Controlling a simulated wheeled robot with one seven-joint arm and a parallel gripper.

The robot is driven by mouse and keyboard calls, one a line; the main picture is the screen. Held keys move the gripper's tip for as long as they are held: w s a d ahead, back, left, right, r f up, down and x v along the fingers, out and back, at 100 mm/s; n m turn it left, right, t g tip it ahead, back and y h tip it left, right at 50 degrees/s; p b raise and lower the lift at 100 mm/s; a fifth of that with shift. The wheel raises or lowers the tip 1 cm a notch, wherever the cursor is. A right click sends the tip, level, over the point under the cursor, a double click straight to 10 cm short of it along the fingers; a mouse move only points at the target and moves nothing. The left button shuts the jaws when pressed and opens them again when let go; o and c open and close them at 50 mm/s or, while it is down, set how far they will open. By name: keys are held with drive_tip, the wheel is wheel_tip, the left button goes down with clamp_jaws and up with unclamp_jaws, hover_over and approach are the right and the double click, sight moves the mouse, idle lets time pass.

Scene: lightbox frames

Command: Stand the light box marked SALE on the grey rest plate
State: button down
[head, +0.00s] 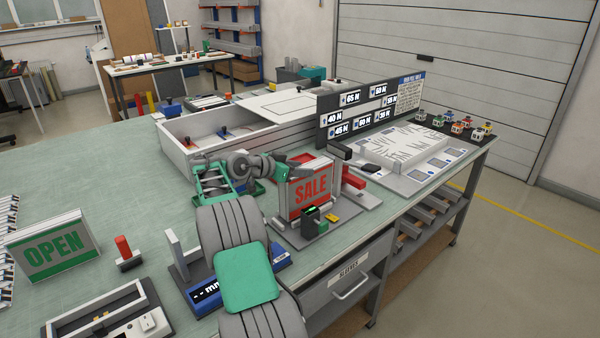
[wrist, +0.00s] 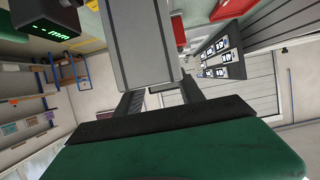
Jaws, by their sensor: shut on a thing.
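The light box marked SALE (head: 311,192) has a red face with a grey frame and stands upright in the head view. My gripper (head: 295,161) reaches it from the left and is shut on its upper part. In the wrist view the fingers of my gripper (wrist: 158,92) are on either side of the light box's grey edge (wrist: 145,45). A grey plate (head: 290,238) lies under the light box; I take it for the rest plate. I cannot tell whether the box's lower edge touches it.
A small gauge with a green display (head: 311,219) stands at the front of the plate. A red block (head: 353,178) is close to the right. An OPEN light box (head: 52,246) stands at the left. A white open box (head: 180,155) and a board of number signs (head: 370,108) are behind.

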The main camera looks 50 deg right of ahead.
drive_tip(key=shift+f, duration=0.95)
drive_tip(key=c, duration=0.7)
unclamp_jaws()
drive_tip(key=shift+f, duration=0.1)
